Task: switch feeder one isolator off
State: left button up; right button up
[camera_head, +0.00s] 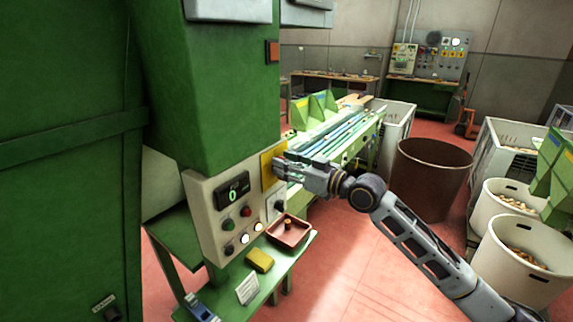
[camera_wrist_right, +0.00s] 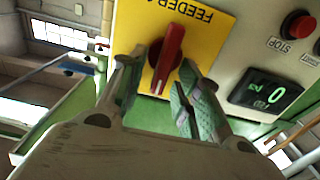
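The isolator is a red rotary handle (camera_wrist_right: 168,58) on a yellow plate (camera_wrist_right: 215,40) in the right wrist view. The plate's lettering reads "FEEDER", with the rest cut off at the edge. The handle's long axis runs from upper right to lower left in that view. In the head view the yellow plate (camera_head: 267,160) is on the right of the control panel, and my gripper hides the handle. My right gripper (camera_wrist_right: 160,66) is open, with one finger on each side of the handle; I cannot tell whether either touches it. My left gripper is not in view.
The pale control panel (camera_head: 204,205) has a display (camera_head: 233,191) reading 0, red and green buttons, lamps and a black rotary switch (camera_head: 279,206). Below, a green shelf holds a reddish tray (camera_head: 274,235) and a yellow block (camera_head: 259,260). Bins of corks stand at right.

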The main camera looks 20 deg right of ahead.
grip_shut()
dwell(0.4)
jog(key=shift+s+a+f+n+p, duration=0.2)
jog(key=shift+a+f+n, duration=0.1)
jog(key=shift+n, duration=2.7)
jog(key=shift+s+a+f+n+p, duration=0.1)
jog(key=shift+s+a+f+n, duration=0.15)
jog(key=shift+n, duration=2.75)
jog(key=shift+s+a+f+n+p, duration=0.1)
jog(key=shift+s+a+f+n, duration=0.2)
jog(key=shift+n, duration=2.7)
jog(key=shift+w+d+f, duration=0.1)
jog(key=shift+w, duration=0.05)
